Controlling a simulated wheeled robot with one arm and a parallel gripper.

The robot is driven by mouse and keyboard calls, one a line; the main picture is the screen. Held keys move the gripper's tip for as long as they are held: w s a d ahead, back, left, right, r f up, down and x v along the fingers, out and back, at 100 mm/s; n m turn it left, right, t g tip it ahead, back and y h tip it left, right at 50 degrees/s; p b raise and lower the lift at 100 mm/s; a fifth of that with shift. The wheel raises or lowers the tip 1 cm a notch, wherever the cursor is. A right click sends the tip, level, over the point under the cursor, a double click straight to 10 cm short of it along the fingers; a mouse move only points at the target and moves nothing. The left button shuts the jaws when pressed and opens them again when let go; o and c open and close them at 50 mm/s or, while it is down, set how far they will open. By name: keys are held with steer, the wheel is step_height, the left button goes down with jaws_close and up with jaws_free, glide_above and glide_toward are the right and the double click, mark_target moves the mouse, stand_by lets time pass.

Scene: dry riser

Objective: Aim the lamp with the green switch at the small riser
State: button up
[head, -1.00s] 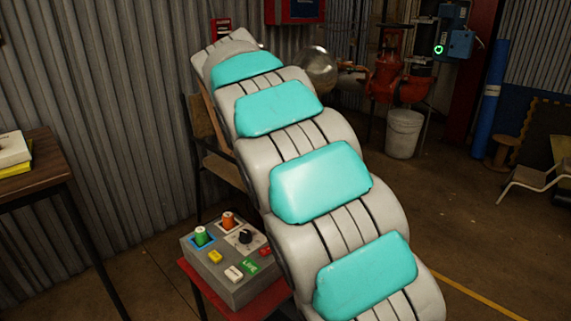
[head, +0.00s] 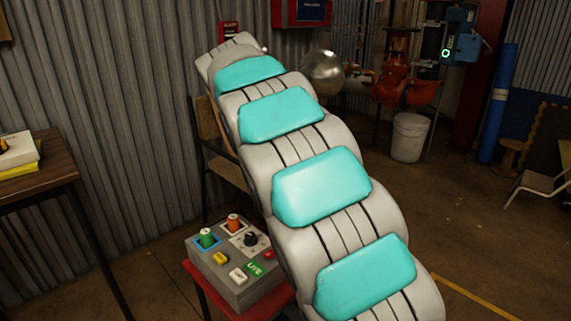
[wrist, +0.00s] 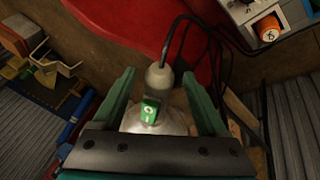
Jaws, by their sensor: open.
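In the wrist view, a lamp with a green switch (wrist: 150,111) hangs from a dark cable. Its pale neck (wrist: 160,76) lies between the fingers of my gripper (wrist: 158,78), which is open with a gap on both sides. The lamp's shiny round shade is partly hidden behind the gripper's front edge. In the head view, a silver round lamp shade (head: 324,73) shows beyond the end of my arm; its switch is hidden. Red riser pipework (head: 398,82) stands behind it to the right. I cannot tell which part is the small riser. My arm hides my gripper there.
A grey control box (head: 238,280) with green and orange knobs sits on a red stand beside my arm. A wooden table (head: 45,168) is at the left. A white bucket (head: 408,137) stands below the pipework. Open floor lies to the right.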

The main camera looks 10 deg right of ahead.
steer(key=v, duration=0.7)
steer(key=shift+a+r, duration=0.2)
steer(key=shift+r, duration=0.15)
steer(key=shift+s, duration=0.15)
steer(key=s+d+f+g+y+p, duration=0.1)
steer(key=s+d+f, duration=0.15)
steer(key=s, duration=0.35)
steer(key=s+d+f+n+g+p, duration=0.1)
steer(key=s+d+f, duration=0.1)
steer(key=s+d, duration=0.35)
steer(key=s+d+f+g+y+p, duration=0.1)
steer(key=s+d+f, duration=0.1)
steer(key=s, duration=0.5)
steer(key=s+a+f+n+y+p, duration=0.1)
steer(key=s+f, duration=0.4)
steer(key=s, duration=0.6)
steer(key=s+a+f+n+g+y, duration=0.1)
steer(key=s+f, duration=0.5)
steer(key=s, duration=0.6)
steer(key=shift+s+f+n+g+y+p, duration=0.2)
steer(key=shift+f+n+g+y+p, duration=0.1)
steer(key=shift+f+y+p, duration=0.1)
steer(key=shift+a, duration=0.1)
steer(key=shift+c, duration=0.2)
